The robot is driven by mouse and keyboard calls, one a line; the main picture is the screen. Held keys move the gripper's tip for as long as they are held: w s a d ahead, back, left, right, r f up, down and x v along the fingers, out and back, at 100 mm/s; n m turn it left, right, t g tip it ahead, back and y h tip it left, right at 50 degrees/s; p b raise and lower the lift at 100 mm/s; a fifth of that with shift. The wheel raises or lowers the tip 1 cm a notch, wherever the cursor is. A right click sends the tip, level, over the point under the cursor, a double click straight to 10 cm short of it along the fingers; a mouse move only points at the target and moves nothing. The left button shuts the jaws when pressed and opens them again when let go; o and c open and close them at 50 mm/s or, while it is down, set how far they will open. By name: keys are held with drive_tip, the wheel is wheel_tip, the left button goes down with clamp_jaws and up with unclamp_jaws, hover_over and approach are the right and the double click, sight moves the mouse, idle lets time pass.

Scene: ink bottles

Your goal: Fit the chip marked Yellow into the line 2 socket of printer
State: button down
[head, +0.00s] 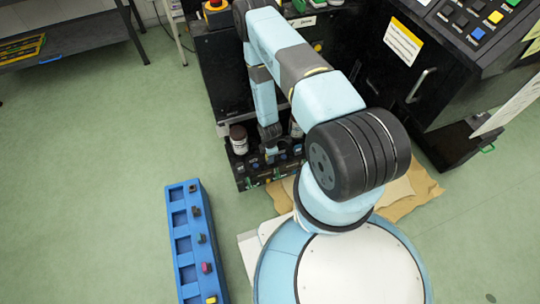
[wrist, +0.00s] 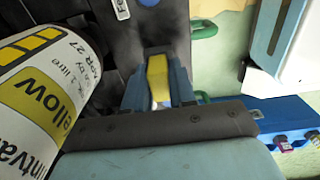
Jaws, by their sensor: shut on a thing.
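My gripper (wrist: 157,85) has blue fingers, shut on a yellow chip (wrist: 157,75) in the wrist view. In the head view my gripper (head: 272,155) is low at the front of the black printer (head: 222,85), over a row of dark sockets with bluish parts (head: 283,157). The arm partly covers this row, and I cannot tell which socket is line 2 or whether the chip touches one. A large bottle with a Yellow label (wrist: 40,100) fills the left of the wrist view, close beside the gripper.
A blue rack (head: 173,225) on the floor at lower left holds several small chips, including a magenta one (head: 206,267) and a yellow one (head: 212,299). A bottle (head: 238,140) stands left of my gripper. Green floor at left is clear.

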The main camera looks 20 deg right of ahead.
drive_tip(key=shift+f, duration=0.15)
drive_tip(key=c, duration=0.8)
unclamp_jaws()
drive_tip(key=shift+c, duration=0.2)
drive_tip(key=shift+r, duration=3.5)
